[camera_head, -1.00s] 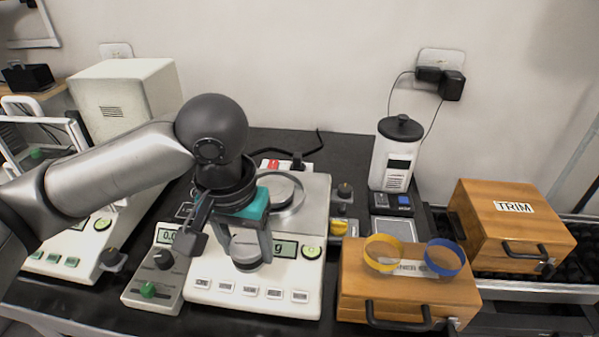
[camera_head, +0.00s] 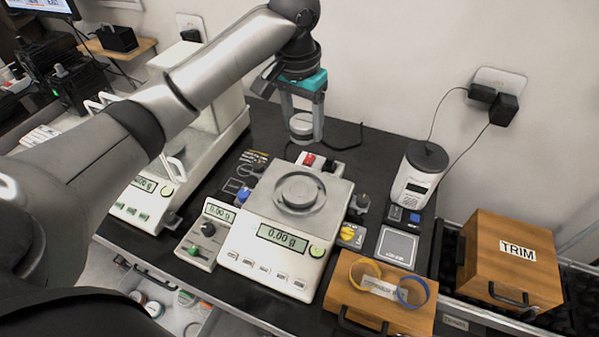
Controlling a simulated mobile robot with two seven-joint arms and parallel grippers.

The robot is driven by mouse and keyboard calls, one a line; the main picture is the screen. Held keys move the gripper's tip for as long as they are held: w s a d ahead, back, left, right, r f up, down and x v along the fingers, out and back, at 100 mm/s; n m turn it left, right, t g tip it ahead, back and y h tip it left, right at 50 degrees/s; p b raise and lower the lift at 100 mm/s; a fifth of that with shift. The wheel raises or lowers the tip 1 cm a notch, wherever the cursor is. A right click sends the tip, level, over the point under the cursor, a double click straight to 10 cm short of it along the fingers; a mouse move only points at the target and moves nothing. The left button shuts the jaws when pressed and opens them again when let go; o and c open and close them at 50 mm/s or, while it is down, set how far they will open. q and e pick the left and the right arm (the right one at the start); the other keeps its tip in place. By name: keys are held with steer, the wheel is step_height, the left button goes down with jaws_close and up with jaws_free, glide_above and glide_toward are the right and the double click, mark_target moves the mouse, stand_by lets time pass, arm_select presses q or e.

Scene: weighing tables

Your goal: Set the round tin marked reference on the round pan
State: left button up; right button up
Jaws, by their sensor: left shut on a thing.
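My left gripper (camera_head: 302,112) is shut on a round silver-grey tin (camera_head: 301,127), which hangs between its two fingers. It is behind the white balance, over the back of the black table; I cannot tell its exact height. No marking is readable on the tin. The round pan (camera_head: 314,207) is metal, with a raised round middle, on top of the white balance (camera_head: 262,262). The balance display reads 0.00 g. The tin is apart from the pan, beyond its far side. My right gripper is not in view.
A wooden box (camera_head: 355,304) with a yellow and a blue ring stands front right of the balance. A wooden TRIM box (camera_head: 497,262) is at far right. A white canister (camera_head: 415,180) stands right of the pan. A small control box (camera_head: 205,236) adjoins the balance's left.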

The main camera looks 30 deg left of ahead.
mark_target(300, 188)
arm_select(q)
steer(key=shift+w+a+r+p, duration=0.2)
steer(key=shift+a+r+p, duration=0.05)
steer(key=shift+r+p, duration=0.2)
steer(key=shift+w+a+r+p, duration=0.2)
steer(key=shift+r+p, duration=0.1)
steer(key=shift+r, duration=0.15)
steer(key=shift+a, duration=0.15)
steer(key=shift+f, duration=0.25)
step_height(300, 188, down, 19)
steer(key=shift+f+b, duration=0.2)
steer(key=shift+b, duration=0.95)
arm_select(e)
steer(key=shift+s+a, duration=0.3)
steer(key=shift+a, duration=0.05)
arm_select(q)
steer(key=shift+f, duration=0.1)
steer(key=shift+f, duration=0.1)
steer(key=o, duration=1.4)
